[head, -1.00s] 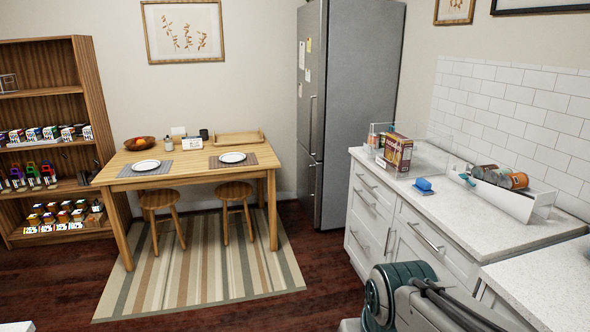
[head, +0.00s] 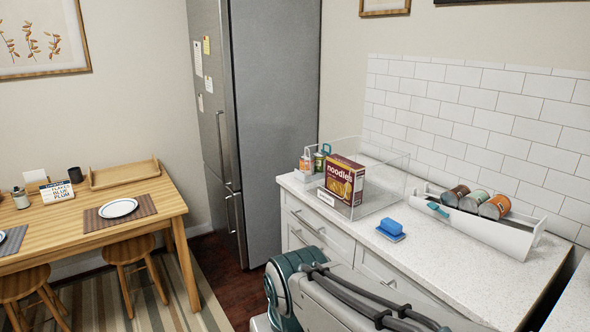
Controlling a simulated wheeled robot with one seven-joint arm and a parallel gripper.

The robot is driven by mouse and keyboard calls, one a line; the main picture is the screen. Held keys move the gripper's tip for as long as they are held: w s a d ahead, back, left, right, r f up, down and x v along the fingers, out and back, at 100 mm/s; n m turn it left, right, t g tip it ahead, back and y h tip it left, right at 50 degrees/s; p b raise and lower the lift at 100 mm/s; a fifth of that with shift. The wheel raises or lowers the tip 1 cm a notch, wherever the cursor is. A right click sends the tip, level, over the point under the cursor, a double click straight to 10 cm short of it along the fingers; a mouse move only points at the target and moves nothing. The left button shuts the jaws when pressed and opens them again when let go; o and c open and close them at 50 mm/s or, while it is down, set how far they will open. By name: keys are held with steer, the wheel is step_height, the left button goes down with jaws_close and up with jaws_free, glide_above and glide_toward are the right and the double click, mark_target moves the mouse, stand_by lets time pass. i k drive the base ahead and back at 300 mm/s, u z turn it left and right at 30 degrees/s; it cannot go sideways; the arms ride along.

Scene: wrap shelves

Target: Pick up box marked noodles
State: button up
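The noodles box (head: 343,180) is dark red with a yellow food picture and the word "noodles" in pale letters. In the head view it stands upright inside a clear-walled bin (head: 392,186) on the white counter. Small jars or bottles (head: 318,158) stand to its left in the same bin. My arm shows at the bottom of the head view, in front of the counter. My gripper itself is not in view.
A blue sponge (head: 391,229) lies on the counter (head: 440,258) right of the bin. A white tray (head: 514,241) holding several cans lies further right. A fridge (head: 275,120) stands left of the counter. A wooden table (head: 80,220) and stools are at left.

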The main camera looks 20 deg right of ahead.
mark_target(338, 167)
steer(key=i, duration=1.4)
steer(key=z, duration=1.15)
